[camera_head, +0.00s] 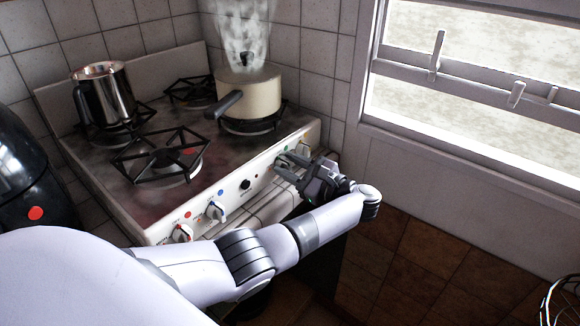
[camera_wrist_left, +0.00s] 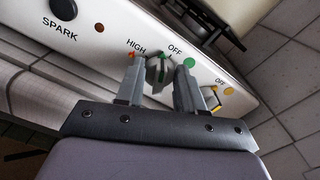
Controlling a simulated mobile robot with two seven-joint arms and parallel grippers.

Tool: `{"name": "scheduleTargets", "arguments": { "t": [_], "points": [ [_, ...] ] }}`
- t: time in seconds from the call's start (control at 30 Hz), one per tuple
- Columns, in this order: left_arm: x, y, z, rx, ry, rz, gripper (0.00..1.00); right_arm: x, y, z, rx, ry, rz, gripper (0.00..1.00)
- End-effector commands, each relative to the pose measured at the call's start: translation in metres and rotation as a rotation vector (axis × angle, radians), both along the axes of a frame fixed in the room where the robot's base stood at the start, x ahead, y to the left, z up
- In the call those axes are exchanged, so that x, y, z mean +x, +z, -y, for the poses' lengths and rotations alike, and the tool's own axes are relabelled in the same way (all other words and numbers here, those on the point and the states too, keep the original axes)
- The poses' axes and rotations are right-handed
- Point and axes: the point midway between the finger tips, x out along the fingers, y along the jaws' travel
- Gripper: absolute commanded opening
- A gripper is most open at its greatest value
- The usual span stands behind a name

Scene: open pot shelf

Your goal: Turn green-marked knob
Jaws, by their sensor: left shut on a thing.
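The green-marked knob (camera_wrist_left: 159,68) shows in the left wrist view on the white stove front, with a green dot (camera_wrist_left: 189,62) up to its right and HIGH and OFF printed near it. My left gripper (camera_wrist_left: 160,84) is shut on this knob, one finger on each side. In the head view, my left gripper (camera_head: 291,168) is at the right part of the stove's front panel and hides most of the knob. My right gripper is not in view.
The stove (camera_head: 128,203) also has red- and blue-marked knobs (camera_head: 183,232) and a black SPARK button (camera_head: 245,184). A yellow-marked knob (camera_wrist_left: 212,97) sits close to the right finger. A steaming cream pan (camera_head: 250,92) and a steel pot (camera_head: 104,94) stand on burners.

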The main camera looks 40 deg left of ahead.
Motion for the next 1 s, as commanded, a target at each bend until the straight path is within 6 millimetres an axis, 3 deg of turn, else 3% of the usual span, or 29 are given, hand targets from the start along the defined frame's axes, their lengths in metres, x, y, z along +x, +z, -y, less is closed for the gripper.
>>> {"name": "scheduleTargets", "arguments": {
  "t": [0.5, 1.0],
  "points": [
    [0.0017, -0.0001, 0.0005, 0.028, -0.001, -0.36, 0.07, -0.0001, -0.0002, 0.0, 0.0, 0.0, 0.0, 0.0],
    [0.0016, -0.0005, 0.0006, 0.032, -0.001, -0.438, 0.07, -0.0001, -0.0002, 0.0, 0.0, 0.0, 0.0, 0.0]
  ]
}}
